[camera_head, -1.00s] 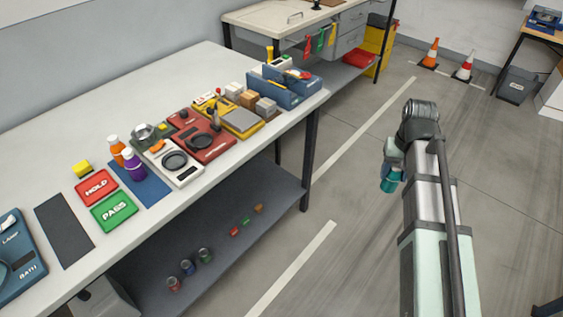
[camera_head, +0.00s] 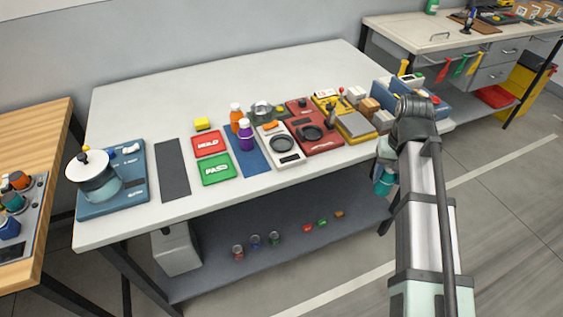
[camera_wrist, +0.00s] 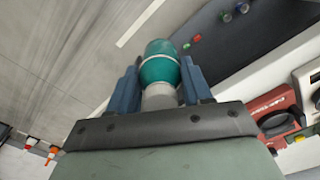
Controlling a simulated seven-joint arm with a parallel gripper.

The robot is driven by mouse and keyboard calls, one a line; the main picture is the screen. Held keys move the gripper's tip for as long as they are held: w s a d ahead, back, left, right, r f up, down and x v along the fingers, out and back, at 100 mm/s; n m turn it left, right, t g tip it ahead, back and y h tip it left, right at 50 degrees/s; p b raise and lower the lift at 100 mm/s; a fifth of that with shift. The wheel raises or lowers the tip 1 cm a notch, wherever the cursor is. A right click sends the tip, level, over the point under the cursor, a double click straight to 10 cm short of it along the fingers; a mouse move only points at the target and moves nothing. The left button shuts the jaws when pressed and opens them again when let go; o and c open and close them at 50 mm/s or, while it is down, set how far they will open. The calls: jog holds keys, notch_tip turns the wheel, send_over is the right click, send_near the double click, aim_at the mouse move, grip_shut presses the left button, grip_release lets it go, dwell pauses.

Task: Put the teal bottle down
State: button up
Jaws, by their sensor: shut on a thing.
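The teal bottle (camera_wrist: 160,66) is held between the two blue fingers of my gripper (camera_wrist: 160,84) in the wrist view. The gripper is shut on it. In the head view the teal bottle (camera_head: 384,183) hangs below the end of my arm, in front of the white table's right front edge. The gripper (camera_head: 385,162) there is partly hidden by my arm. The bottle is in the air, apart from the table. An orange bottle (camera_head: 235,118) and a purple bottle (camera_head: 246,136) stand on or by a blue mat (camera_head: 250,163) on the table.
The white table (camera_head: 140,83) has free room at its back left. A green PASS pad (camera_head: 217,169), a red HOLD pad (camera_head: 210,143) and a dark mat (camera_head: 173,170) lie left of the blue mat. A red device (camera_head: 312,135) and blue bins (camera_head: 440,105) stand rightward. A lower shelf (camera_head: 330,250) holds small cans.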

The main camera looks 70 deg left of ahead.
jog(key=s+a+r+n, duration=0.2)
jog(key=s+a+n, duration=0.1)
jog(key=s+a, duration=0.75)
notch_tip(320, 180, up, 8)
jog(key=n, duration=2)
send_over(217, 169)
jog(key=shift+f, duration=5)
jog(key=o, duration=1.3)
jog(key=shift+c, duration=0.2)
